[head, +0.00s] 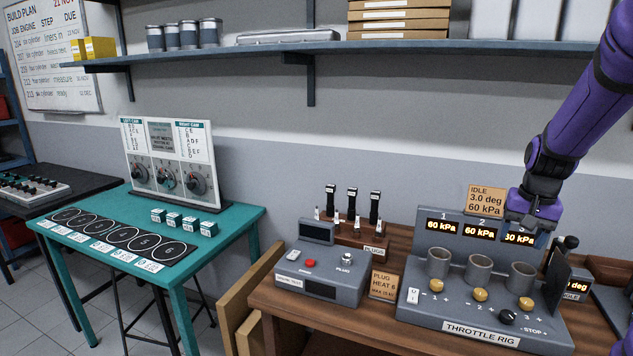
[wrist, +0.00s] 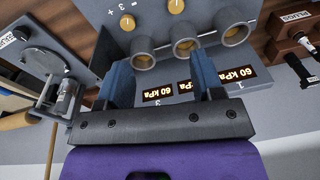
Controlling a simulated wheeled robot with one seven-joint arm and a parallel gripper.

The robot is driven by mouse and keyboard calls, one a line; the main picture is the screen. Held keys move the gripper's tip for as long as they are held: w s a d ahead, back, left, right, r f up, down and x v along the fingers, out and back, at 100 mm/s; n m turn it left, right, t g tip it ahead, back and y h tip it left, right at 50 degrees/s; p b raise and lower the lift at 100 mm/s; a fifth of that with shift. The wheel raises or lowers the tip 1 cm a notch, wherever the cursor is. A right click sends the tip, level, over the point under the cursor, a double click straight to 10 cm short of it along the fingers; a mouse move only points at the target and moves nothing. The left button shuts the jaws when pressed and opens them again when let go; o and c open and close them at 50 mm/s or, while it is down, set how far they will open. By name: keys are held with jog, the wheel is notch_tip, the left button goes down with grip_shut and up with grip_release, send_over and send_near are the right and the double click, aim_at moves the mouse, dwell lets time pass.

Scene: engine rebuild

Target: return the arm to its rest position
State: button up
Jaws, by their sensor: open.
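My purple arm (head: 585,100) comes down from the top right in the head view. My gripper (head: 525,222) is above the right side of the throttle rig (head: 455,322), partly covering its third display. In the wrist view my gripper (wrist: 161,75) is open, its two blue-grey fingers apart with nothing between them. The rig's cylinders (wrist: 186,50) and displays (wrist: 240,77) show beyond the fingers. The displays I can read clearly show 60 kPa; the third is partly covered in the head view.
A shelf (head: 400,49) with boxes and cans runs along the wall behind. A dark upright plate (head: 556,283) stands at the rig's right. The plug tester (head: 320,275) and plug rack (head: 360,241) stand to its left. A teal table (head: 105,262) is farther left.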

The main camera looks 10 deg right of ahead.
jog(key=s+a+r+n+t, duration=0.2)
jog(key=s+a+r+n, duration=0.35)
jog(key=a+r, duration=0.7)
jog(key=s+a+r+n+t, duration=0.1)
jog(key=s+a+n+t, duration=0.1)
jog(key=s+a, duration=0.8)
jog(key=shift+s, duration=1.7)
jog(key=shift+r+n, duration=0.1)
jog(key=shift+n, duration=0.15)
